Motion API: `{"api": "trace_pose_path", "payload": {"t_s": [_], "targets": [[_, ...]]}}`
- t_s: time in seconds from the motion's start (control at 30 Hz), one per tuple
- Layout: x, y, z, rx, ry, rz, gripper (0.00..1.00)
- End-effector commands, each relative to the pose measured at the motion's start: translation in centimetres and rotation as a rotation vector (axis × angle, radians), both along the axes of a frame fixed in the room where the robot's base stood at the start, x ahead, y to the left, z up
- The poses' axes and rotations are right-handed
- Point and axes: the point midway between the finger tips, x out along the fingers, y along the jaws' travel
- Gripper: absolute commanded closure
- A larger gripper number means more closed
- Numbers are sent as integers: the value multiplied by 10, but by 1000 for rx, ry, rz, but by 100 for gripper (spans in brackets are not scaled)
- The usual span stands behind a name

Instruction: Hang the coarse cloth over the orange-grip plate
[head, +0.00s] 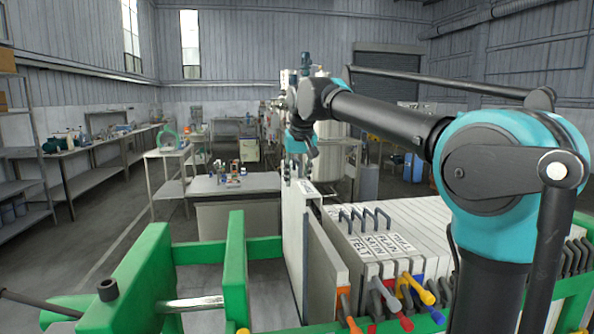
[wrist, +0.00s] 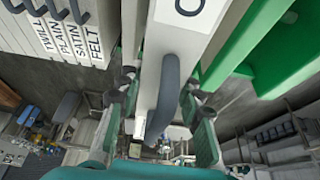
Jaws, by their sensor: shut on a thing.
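My gripper (head: 302,178) is at the end of the outstretched arm, above the press. In the wrist view its teal fingers (wrist: 165,112) are shut around the dark loop handle (wrist: 168,85) of a white cloth panel (wrist: 185,40). That panel (head: 294,235) hangs upright below my gripper in the head view. A grey plate (head: 326,262) with an orange grip (head: 345,302) stands just right of the held panel. I cannot tell whether the two touch.
Upright panels labelled FELT, SATIN, PLAIN and TWILL (head: 378,246) stand close on the right, with dark loops on top and coloured grips in front. The green press frame (head: 235,265) stands on the left, with a gap before the held panel. A grey bench (head: 235,190) stands behind.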

Motion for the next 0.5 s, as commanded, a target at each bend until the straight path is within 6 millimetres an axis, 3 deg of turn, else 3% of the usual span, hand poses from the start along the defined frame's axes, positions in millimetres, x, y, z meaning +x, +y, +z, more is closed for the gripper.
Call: {"api": "trace_pose_path", "payload": {"t_s": [0.5], "targets": [[0,0,-42,0,0,0,100]]}}
